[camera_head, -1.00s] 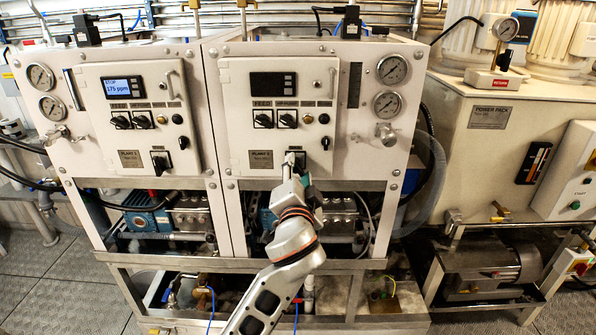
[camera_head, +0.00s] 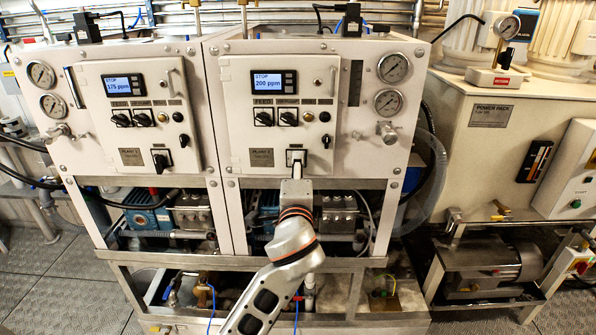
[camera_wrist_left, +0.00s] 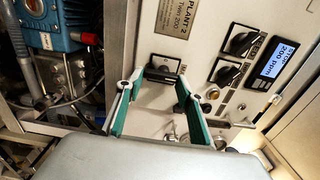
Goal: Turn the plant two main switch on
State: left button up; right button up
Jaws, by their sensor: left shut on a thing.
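The plant two main switch (camera_head: 297,153) is at the bottom of the right-hand white panel (camera_head: 235,130), below the selector knobs. My left gripper (camera_head: 297,164) is at the switch, its fingers shut on the knob. In the left wrist view the switch plate (camera_wrist_left: 165,67) shows between the two green-padded fingers (camera_wrist_left: 155,84), next to the PLANT 2 plate (camera_wrist_left: 173,20). The fingers and the hand partly hide the knob. The plant two display (camera_head: 274,82) is lit and reads STOP, 200 ppm. My right gripper is not in view.
Plant one's panel (camera_head: 95,135) stands to the left, with a lit display (camera_head: 124,85) and its own main switch (camera_head: 161,160). Gauges (camera_head: 393,68) and a valve (camera_head: 387,131) are right of plant two's panel. A metal frame rail (camera_head: 340,264) runs below.

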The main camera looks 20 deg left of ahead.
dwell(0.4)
pick_arm(q)
jog(key=o, duration=1.1)
jog(key=v, duration=0.7)
jog(key=shift+s, duration=0.25)
jog(key=shift+d, duration=0.1)
